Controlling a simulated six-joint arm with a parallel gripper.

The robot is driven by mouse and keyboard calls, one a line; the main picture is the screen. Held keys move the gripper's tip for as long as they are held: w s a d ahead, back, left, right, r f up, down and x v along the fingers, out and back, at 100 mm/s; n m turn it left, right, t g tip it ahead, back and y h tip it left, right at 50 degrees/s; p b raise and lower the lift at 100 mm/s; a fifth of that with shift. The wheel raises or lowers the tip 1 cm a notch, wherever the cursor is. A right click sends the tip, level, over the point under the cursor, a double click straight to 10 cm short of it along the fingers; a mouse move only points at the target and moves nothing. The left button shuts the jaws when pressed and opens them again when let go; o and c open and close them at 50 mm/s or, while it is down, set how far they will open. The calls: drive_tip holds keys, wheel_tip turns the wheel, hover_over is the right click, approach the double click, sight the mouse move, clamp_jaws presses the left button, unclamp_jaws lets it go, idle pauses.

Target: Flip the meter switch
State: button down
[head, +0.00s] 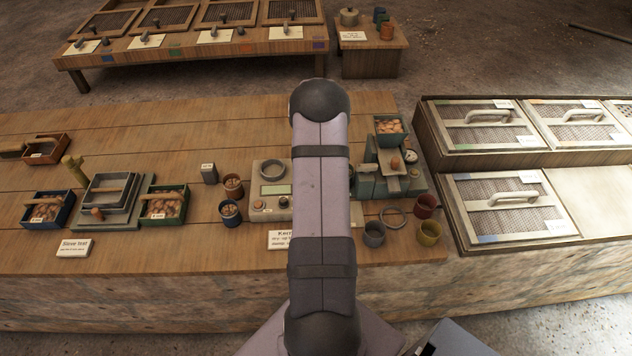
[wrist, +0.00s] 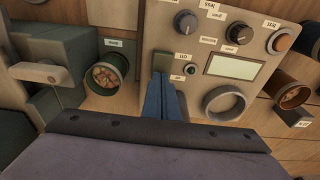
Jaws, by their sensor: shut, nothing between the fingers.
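The meter (head: 262,214) is a pale box on the bench, its right part hidden behind my arm in the head view. In the wrist view, the meter panel (wrist: 165,25) carries a display (wrist: 235,67), two dark knobs, an orange button (wrist: 281,42) and a grey ring (wrist: 224,103). A small dark round fitting (wrist: 190,69) sits between two small labels; I cannot tell whether it is the switch or a lamp. My gripper (wrist: 164,78) is shut and empty, its blue fingertips over the panel just left of that fitting. Contact is unclear. The head view hides the gripper.
In the wrist view, a green cup with brown pieces (wrist: 106,75) stands left of the panel and a brown cup (wrist: 291,89) right of it. A green machine (head: 371,187) stands right of my arm. Empty cups (head: 374,234) stand at the bench's front right.

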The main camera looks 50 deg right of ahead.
wheel_tip(320, 180, up, 7)
drive_tip(key=p, duration=0.4)
drive_tip(key=shift+p, duration=0.3)
idle(0.5)
drive_tip(key=s+a+f+g+y, duration=0.3)
drive_tip(key=s+a, duration=1)
drive_tip(key=a, duration=0.3)
drive_tip(key=s+a+r+n+g, duration=0.1)
drive_tip(key=s+a+r+n, duration=0.2)
drive_tip(key=a, duration=0.5)
drive_tip(key=s+a+r+n, duration=0.1)
drive_tip(key=s+a+r, duration=0.1)
drive_tip(key=a+r, duration=0.45)
drive_tip(key=w+a+r+n+t+h, duration=0.1)
drive_tip(key=w+a+r+n, duration=0.3)
drive_tip(key=a, duration=0.4)
drive_tip(key=shift+w+r+n+t+h, duration=0.3)
drive_tip(key=shift+n+t+h, duration=0.15)
drive_tip(key=shift+t, duration=0.45)
drive_tip(key=shift+a, duration=0.1)
